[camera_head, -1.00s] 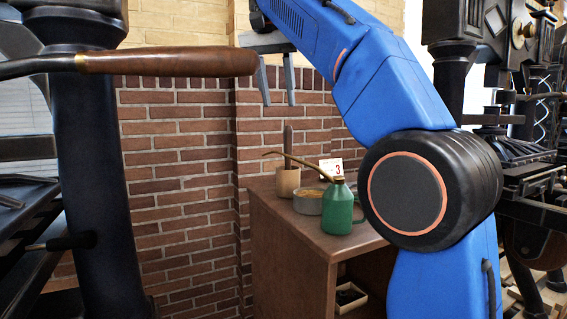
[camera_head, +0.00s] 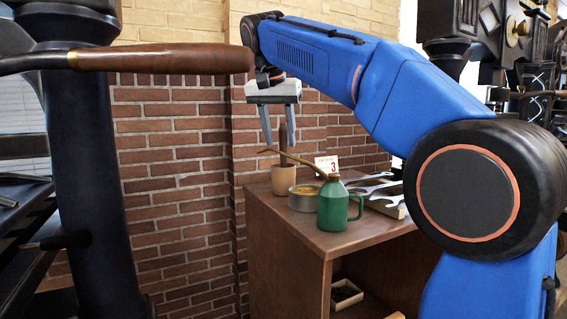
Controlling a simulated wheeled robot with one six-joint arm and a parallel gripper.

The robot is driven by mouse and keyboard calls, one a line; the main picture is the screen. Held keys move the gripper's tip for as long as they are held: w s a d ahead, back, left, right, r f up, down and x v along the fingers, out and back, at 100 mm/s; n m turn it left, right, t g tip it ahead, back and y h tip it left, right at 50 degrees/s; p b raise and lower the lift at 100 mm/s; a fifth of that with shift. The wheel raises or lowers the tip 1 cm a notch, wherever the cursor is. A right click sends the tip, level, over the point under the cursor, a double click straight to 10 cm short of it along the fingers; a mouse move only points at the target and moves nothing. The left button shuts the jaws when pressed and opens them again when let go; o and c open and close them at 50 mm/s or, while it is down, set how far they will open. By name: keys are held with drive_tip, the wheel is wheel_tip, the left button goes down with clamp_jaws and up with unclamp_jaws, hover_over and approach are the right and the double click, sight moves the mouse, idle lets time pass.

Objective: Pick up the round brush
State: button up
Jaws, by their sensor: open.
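A thin brown upright handle (camera_head: 283,138), which looks like the round brush's, rises from a light wooden cylinder (camera_head: 284,182) at the back left of the wooden cabinet top. Any bristles are hidden or cannot be told apart from the cylinder. My gripper (camera_head: 279,144) points down above the cylinder, open and empty. In the picture its two fingers stand on either side of the handle's upper part. I cannot tell from this one view whether they are at the same depth.
A green oil can (camera_head: 333,207) with a long thin spout stands before a round tin (camera_head: 304,198). The spout passes close in front of the handle. Wrenches (camera_head: 378,189) lie right, by a number 3 card (camera_head: 328,166). A brick wall (camera_head: 180,150) is behind.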

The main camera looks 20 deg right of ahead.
sight(284, 150)
drive_tip(key=shift+x, duration=2.6)
drive_tip(key=shift+d+r, duration=0.1)
drive_tip(key=shift+d, duration=0.1)
clamp_jaws()
